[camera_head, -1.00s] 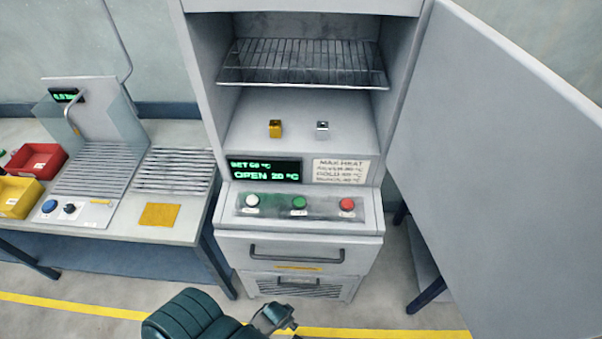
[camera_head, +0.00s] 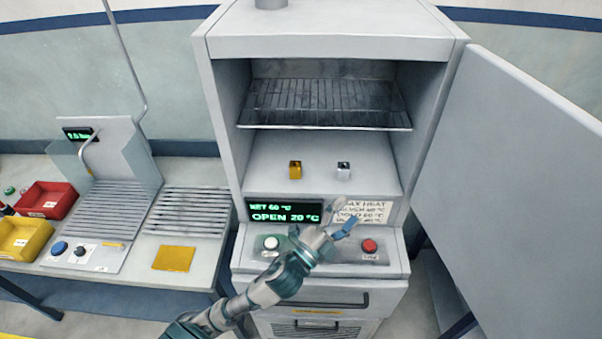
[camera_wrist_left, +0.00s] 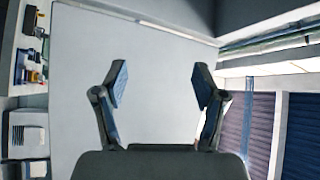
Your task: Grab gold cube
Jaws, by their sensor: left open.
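The gold cube (camera_head: 295,170) sits on the oven's inner floor, left of a silver cube (camera_head: 343,169). My left gripper (camera_head: 343,218) is in front of the oven's control panel, lower than the cubes and nearer to me, apart from both. It covers the middle of the panel. In the left wrist view its two fingers (camera_wrist_left: 158,88) are spread with nothing between them; a broad pale surface fills the view beyond them. Neither cube can be made out there. My right gripper is in neither view.
The oven (camera_head: 228,130) stands open, with a wire rack (camera_head: 325,103) above the cubes and its door (camera_head: 510,180) swung out to the right. On the left bench are a red bin (camera_head: 45,200), a yellow bin (camera_head: 22,238) and a gold mat (camera_head: 174,258).

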